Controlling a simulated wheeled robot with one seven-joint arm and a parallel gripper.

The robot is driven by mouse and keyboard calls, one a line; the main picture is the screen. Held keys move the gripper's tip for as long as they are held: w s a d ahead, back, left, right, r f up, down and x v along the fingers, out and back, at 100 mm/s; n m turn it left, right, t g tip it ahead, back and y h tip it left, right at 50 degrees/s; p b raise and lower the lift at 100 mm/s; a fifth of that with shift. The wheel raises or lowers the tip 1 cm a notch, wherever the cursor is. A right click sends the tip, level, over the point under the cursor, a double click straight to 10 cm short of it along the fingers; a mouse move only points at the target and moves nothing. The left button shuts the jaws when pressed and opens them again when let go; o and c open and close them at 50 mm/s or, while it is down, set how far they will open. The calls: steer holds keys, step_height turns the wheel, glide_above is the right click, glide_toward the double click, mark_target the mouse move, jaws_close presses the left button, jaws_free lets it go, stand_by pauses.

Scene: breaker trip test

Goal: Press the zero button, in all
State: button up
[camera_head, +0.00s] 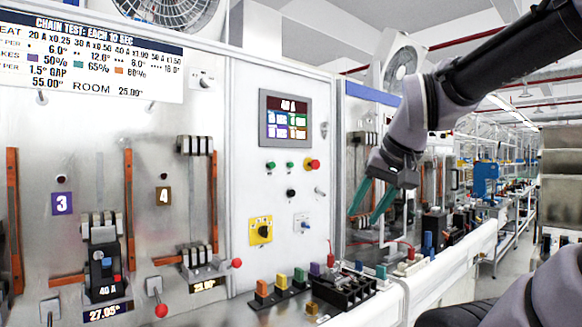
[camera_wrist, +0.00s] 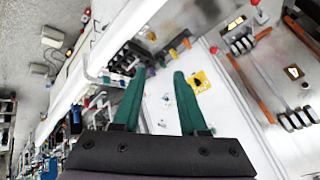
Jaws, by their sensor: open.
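The control panel (camera_head: 250,215) is a pale upright plate with a screen (camera_head: 285,118) reading 40 A. A black round control (camera_head: 291,193) sits lower. No zero label is readable, so I cannot tell which is the zero button. My gripper (camera_head: 363,218) is open and empty, right of these controls, its green fingers pointing down. The wrist view shows the fingers (camera_wrist: 159,74) apart, with nothing between them gripped.
A yellow-plated rotary switch (camera_head: 261,230) and a small lever switch (camera_head: 302,222) are low on the panel. Coloured blocks (camera_head: 281,281) and a black terminal block (camera_head: 345,290) stand on the ledge below. Breaker bays (camera_head: 102,240) with red-ball levers fill the left.

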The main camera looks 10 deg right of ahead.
jaws_close()
stand_by(1.5)
